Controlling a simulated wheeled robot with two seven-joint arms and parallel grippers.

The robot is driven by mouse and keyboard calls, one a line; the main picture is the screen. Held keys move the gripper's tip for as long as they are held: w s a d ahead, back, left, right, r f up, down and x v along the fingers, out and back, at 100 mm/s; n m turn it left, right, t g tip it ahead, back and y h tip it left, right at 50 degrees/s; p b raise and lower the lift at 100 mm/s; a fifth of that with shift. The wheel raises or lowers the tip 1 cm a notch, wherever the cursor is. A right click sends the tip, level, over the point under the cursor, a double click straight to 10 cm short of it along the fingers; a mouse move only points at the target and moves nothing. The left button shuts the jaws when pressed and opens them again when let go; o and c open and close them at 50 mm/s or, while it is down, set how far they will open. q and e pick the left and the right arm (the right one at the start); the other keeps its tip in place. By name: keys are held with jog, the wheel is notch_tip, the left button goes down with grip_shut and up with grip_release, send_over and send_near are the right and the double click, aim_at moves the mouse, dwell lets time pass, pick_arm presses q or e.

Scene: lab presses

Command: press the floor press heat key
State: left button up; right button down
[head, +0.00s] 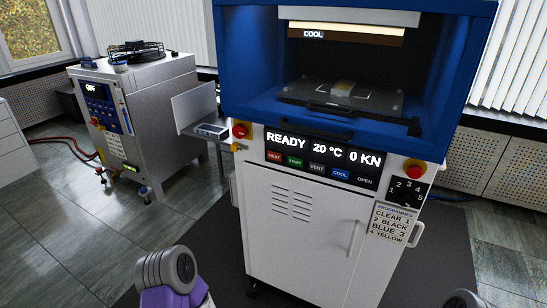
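The floor press (310,225) stands ahead of me, with a blue upper frame and a white cabinet below. Its black panel (322,163) reads READY, 20 °C and 0 KN. The red heat key (274,156) is the leftmost in the row of keys under the display. To its right are the green START key (295,161), then the VENT, blue COOL and OPEN keys. Parts of my arms show at the bottom edge, but neither gripper is in view. Nothing covers the heat key.
Red round buttons flank the panel at left (240,130) and right (414,170). A side shelf (207,134) juts out left of the press. A grey machine (140,120) with an OFF display stands further left. The floor between the two machines is partly clear.

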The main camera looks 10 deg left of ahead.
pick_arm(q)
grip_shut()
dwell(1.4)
